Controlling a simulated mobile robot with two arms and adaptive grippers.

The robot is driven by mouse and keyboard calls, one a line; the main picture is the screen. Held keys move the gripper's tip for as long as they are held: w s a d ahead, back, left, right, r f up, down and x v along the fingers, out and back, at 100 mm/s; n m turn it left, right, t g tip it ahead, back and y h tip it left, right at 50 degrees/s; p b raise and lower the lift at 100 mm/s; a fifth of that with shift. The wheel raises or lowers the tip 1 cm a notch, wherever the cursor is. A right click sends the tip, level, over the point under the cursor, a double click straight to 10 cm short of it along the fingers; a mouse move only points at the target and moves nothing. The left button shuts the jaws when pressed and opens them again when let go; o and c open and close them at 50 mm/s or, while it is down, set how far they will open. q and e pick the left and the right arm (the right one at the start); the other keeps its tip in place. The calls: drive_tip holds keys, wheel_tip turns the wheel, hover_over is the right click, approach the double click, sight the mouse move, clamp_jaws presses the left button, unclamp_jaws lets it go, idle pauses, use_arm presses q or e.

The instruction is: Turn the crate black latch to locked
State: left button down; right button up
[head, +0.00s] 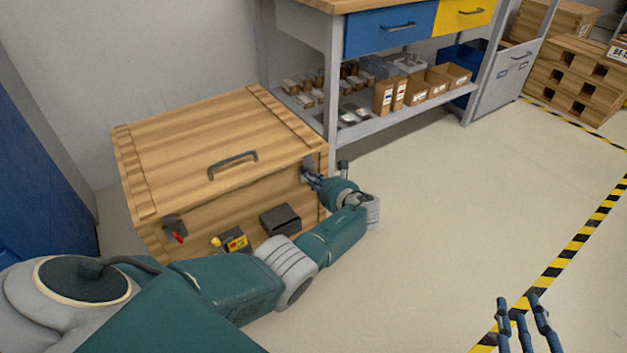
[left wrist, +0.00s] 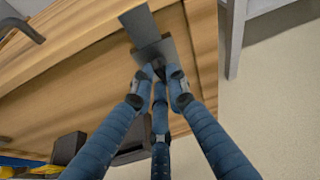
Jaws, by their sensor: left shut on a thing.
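The wooden crate (head: 215,145) stands against the wall with its lid down. The black latch (head: 307,166) is at the crate's right front corner, partly hidden by my fingers. In the left wrist view the black latch (left wrist: 146,33) is a dark plate with a bent tab. My left gripper (head: 314,181) is shut on the latch's lower tab, and its fingertips meet there in the left wrist view (left wrist: 160,72). A second latch with a red part (head: 174,229) is at the left front corner. My right gripper (head: 523,310) is open and empty at the lower right.
A handle (head: 232,163) is on the lid. A workbench (head: 332,65) with a loaded shelf stands behind to the right. Floor (head: 430,200) to the right is clear.

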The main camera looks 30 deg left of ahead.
use_arm(q)
drive_tip(key=shift+s+f, duration=0.1)
drive_tip(key=shift+f, duration=0.05)
idle(0.3)
drive_tip(key=c, duration=1.7)
unclamp_jaws()
drive_tip(key=v, duration=1.2)
